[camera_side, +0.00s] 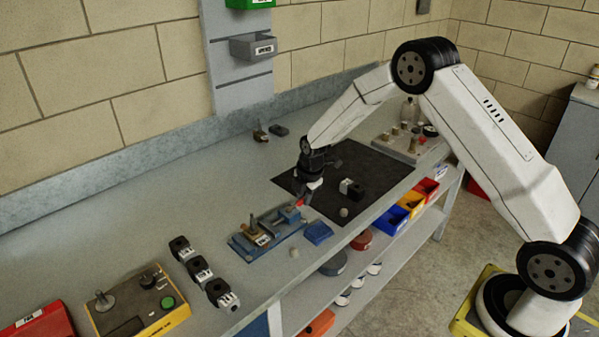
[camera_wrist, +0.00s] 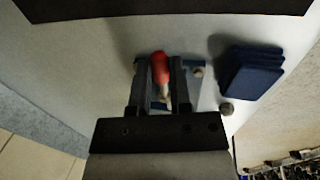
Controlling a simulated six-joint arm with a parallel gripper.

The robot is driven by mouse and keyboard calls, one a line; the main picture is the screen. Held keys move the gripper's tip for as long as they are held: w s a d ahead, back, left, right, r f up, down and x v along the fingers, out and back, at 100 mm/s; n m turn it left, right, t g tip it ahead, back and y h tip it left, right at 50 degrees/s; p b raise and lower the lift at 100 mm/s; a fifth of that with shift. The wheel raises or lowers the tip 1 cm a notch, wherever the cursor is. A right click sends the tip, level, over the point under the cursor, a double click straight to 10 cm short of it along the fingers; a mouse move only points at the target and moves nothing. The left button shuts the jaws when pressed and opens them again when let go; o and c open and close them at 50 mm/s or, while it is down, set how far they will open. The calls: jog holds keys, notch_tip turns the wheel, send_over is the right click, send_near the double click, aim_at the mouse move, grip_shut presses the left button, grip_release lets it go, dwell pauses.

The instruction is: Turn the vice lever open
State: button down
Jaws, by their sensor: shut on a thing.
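The blue vice (camera_side: 268,233) sits on the grey bench, with a brownish part (camera_side: 256,230) standing at its left end. Its lever has a red handle (camera_side: 299,203) at the right end, close under my gripper (camera_side: 308,196). In the wrist view the red handle (camera_wrist: 160,68) and its pale shaft lie between the two dark fingers of my gripper (camera_wrist: 162,80), which is shut on it. Most of the vice is hidden behind the gripper in the wrist view.
Dark blue blocks (camera_wrist: 250,72) lie beside the vice. A black mat (camera_side: 375,178) holds a black part (camera_side: 352,188). Several black blocks (camera_side: 199,268) stand left of the vice, near a yellow control box (camera_side: 140,303).

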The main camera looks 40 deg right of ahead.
jog(key=c, duration=0.5)
grip_release()
jog(key=shift+c, duration=0.2)
jog(key=shift+r, duration=0.15)
notch_tip(320, 180, up, 7)
jog(key=s, duration=0.1)
jog(key=shift+s+r, duration=0.2)
jog(key=shift+s, duration=0.1)
